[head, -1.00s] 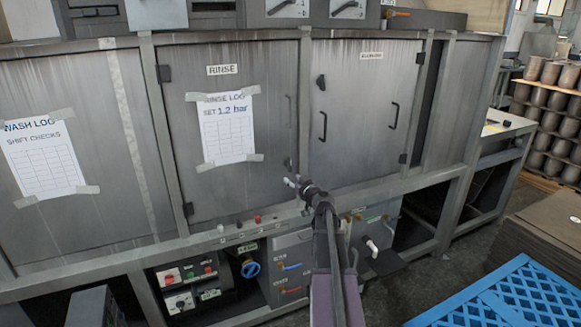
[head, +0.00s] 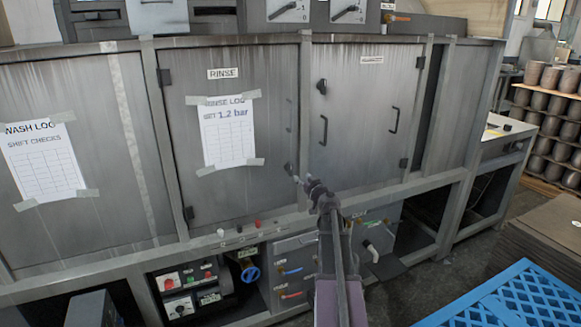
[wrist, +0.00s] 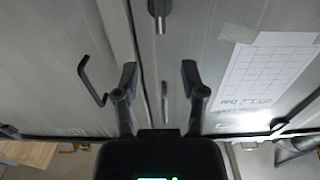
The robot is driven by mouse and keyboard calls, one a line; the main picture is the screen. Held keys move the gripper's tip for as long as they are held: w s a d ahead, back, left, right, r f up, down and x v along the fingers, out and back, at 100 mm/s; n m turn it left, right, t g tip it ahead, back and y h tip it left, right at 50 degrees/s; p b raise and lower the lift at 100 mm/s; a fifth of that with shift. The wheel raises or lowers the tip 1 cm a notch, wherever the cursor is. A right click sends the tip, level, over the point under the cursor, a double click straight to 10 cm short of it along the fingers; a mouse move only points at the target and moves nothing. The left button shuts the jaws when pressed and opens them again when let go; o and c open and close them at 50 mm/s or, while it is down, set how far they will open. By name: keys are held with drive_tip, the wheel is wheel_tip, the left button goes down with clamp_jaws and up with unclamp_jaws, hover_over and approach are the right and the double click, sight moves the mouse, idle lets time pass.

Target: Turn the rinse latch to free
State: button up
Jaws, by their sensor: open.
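The rinse latch (head: 289,168) is a small dark lever low on the right edge of the grey rinse door (head: 240,120). In the wrist view the latch (wrist: 159,14) shows at the top middle, its lever lying along the door seam. My gripper (head: 299,181) is just below and right of the latch in the head view, apart from it as far as I can tell. In the wrist view my gripper (wrist: 160,72) has its two fingers spread with nothing between them, and the latch lies beyond the fingertips.
The neighbouring door has its own dark latch (head: 321,87) and a black bar handle (head: 394,120). A slim handle (head: 290,115) stands on the rinse door above its latch. A taped log sheet (head: 228,135) hangs there. A blue grate (head: 510,300) lies at lower right.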

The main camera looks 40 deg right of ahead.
sight(291, 166)
drive_tip(key=x, duration=1.1)
drive_tip(key=shift+w, duration=0.35)
